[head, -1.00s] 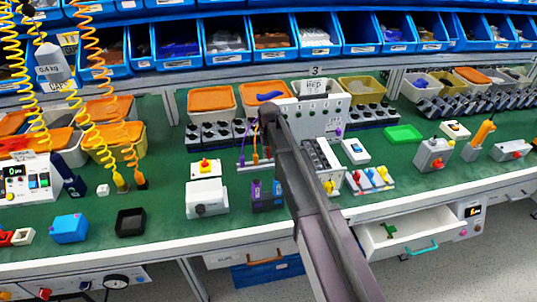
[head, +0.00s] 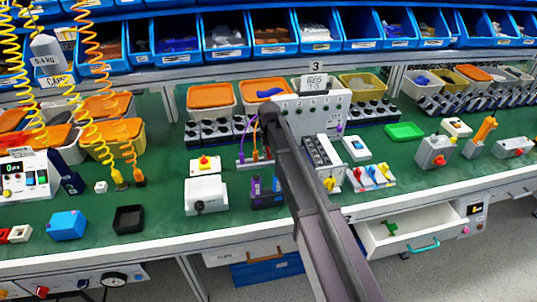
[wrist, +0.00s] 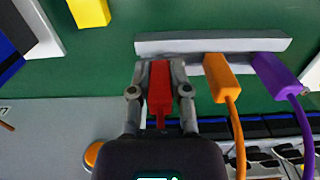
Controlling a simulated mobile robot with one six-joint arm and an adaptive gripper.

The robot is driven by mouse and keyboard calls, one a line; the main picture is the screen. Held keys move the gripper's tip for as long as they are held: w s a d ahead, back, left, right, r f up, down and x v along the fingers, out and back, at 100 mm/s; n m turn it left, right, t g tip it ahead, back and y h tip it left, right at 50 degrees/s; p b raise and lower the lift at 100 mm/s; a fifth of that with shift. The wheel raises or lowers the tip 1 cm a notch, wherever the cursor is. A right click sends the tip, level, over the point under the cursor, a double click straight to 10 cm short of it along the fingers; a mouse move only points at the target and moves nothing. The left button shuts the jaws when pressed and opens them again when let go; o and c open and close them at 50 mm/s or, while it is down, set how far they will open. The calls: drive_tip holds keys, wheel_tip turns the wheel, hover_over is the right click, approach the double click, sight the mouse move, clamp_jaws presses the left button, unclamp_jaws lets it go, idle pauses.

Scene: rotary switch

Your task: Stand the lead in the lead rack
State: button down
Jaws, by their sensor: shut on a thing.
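The lead rack is a pale grey bar (wrist: 215,44) across the upper part of the wrist view. It also shows on the green bench in the head view (head: 248,165). An orange lead (wrist: 221,80) and a purple lead (wrist: 276,75) stand at it side by side. My gripper (wrist: 160,72) is shut on the red plug of a lead (wrist: 159,88), left of the orange one. The red plug's far end is at the rack's near edge; I cannot tell whether it is seated. In the head view my arm hides the gripper.
A white box with a dark knob (head: 206,196) and a dark holder with purple parts (head: 266,193) stand in front of the rack. A white instrument box (head: 318,110) is behind my arm. Free green bench lies left of the white box. An open drawer (head: 410,232) juts out below.

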drive_tip(key=shift+f+b, duration=0.35)
drive_tip(key=shift+f, duration=0.05)
drive_tip(key=c, duration=0.5)
unclamp_jaws()
drive_tip(key=shift+r, duration=0.15)
